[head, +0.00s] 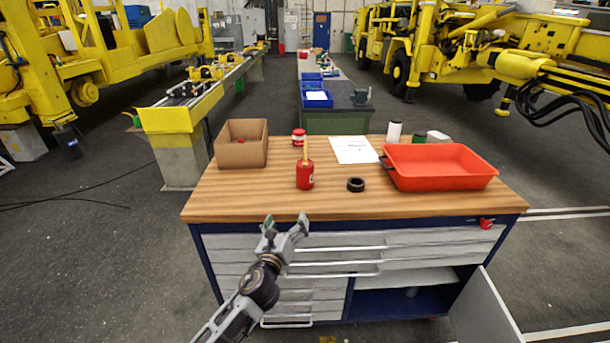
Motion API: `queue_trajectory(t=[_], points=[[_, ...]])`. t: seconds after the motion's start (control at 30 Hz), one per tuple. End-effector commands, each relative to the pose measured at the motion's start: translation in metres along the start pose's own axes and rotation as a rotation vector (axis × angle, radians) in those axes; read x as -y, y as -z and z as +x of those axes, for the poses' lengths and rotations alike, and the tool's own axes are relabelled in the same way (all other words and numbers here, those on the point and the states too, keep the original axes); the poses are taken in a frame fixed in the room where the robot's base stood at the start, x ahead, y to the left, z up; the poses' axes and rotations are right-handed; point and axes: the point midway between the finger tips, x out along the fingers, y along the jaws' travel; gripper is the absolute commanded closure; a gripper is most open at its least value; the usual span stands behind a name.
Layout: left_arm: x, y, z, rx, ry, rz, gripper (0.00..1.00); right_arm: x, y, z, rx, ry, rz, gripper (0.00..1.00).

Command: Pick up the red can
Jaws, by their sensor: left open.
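My left gripper (286,222) is open and empty, fingers pointing toward the bench. It shows in front of the bench's front edge, below the red can in the picture and apart from it. My right gripper is not in view.
On the workbench (240,203) are an open cardboard box (241,155) at left, a white paper sheet (354,150), a black ring (356,184) and a red tray (441,181) at right. A white cylinder (394,132) stands behind the tray. The front left top is clear.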

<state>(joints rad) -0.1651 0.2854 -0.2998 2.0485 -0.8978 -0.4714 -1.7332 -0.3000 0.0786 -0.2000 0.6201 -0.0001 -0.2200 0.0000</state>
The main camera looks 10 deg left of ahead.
Motion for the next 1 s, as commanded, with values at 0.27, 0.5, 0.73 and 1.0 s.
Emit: queue_trajectory(t=[0.27, 0.5, 0.73, 1.0], points=[[-0.0026, 0.0005, 0.0, -0.003, -0.011, 0.179, 0.12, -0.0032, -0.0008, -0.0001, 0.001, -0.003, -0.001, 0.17], [-0.003, 0.0006, 0.0001, -0.004, -0.013, 0.266, 0.12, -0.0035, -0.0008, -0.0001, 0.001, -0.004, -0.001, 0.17], [-0.003, 0.0007, 0.0, -0.004, -0.013, 0.316, 0.12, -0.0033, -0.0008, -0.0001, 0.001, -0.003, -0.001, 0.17], [-0.003, 0.0006, 0.0001, -0.005, -0.013, 0.337, 0.12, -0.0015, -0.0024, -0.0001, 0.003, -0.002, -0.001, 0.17]])
